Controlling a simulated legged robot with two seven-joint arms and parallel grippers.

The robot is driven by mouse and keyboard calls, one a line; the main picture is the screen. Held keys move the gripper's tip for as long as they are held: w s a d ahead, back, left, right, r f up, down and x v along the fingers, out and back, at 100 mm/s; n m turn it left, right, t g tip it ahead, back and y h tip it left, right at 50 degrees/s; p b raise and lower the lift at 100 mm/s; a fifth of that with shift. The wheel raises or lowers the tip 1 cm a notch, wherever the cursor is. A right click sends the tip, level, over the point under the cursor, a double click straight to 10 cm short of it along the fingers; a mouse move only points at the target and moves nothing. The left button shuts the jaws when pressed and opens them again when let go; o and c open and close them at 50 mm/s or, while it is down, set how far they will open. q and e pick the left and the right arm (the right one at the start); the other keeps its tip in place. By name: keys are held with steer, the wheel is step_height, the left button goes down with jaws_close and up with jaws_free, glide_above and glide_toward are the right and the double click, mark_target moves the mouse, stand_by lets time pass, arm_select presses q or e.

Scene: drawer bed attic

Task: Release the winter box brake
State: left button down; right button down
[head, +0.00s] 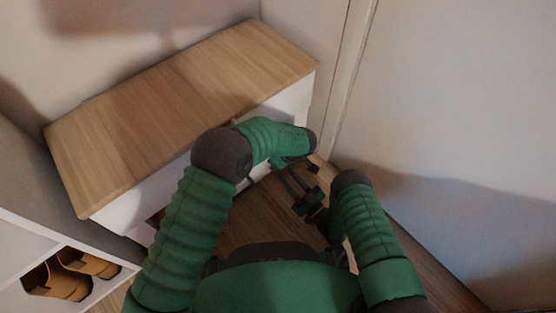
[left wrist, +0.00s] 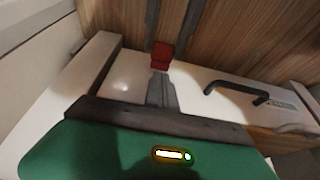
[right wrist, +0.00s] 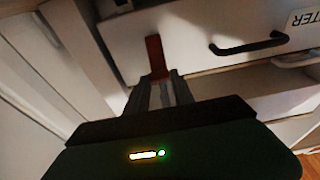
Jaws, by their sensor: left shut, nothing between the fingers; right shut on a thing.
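The winter box is a white drawer with a black handle (right wrist: 250,46) and a partly cut-off label (right wrist: 305,18) ending in "TER". A red brake lever (right wrist: 155,54) stands at its left in the right wrist view. My right gripper (right wrist: 160,80) is shut on this lever. In the head view my right gripper (head: 288,182) reaches toward the cabinet front; the lever is hidden there. My left gripper (left wrist: 161,76) is shut and empty, its tips just below a red piece (left wrist: 162,52); I cannot tell whether they touch.
The white cabinet has a wooden top (head: 180,100) beside a pale wall panel (head: 450,110). A shelf with brown items (head: 58,280) stands at lower left. The wooden floor (head: 262,212) between my arms is narrow. The drawer's handle (left wrist: 235,90) also shows in the left wrist view.

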steer(key=c, duration=1.1)
jaws_free()
steer(key=shift+w, duration=0.1)
steer(key=s+r+v, duration=0.1)
steer(key=r+v, duration=0.2)
steer(key=v, duration=0.9)
steer(key=w+d+r+n+g+h, duration=0.1)
steer(key=w+d+n+g+h, duration=0.25)
steer(key=w, duration=0.85)
steer(key=w+d+r+m+g+h, duration=0.3)
steer(key=d+r+m+g+h, duration=0.1)
steer(key=r+h, duration=0.25)
steer(key=s+r+m+g, duration=0.2)
steer(key=s+r, duration=0.2)
steer(key=s, duration=0.3)
steer(key=s+a+r+m+g+h, duration=0.1)
steer(key=s+r+m+g, duration=0.1)
steer(key=s+r, duration=0.3)
steer(key=s+a+r+m+g+h, duration=0.1)
steer(key=s+r, duration=0.3)
steer(key=s, duration=0.5)
steer(key=shift+s+a+r+m+g+p, duration=0.15)
steer(key=shift+s+r+m+g+p, duration=0.2)
steer(key=shift+m+g, duration=0.45)
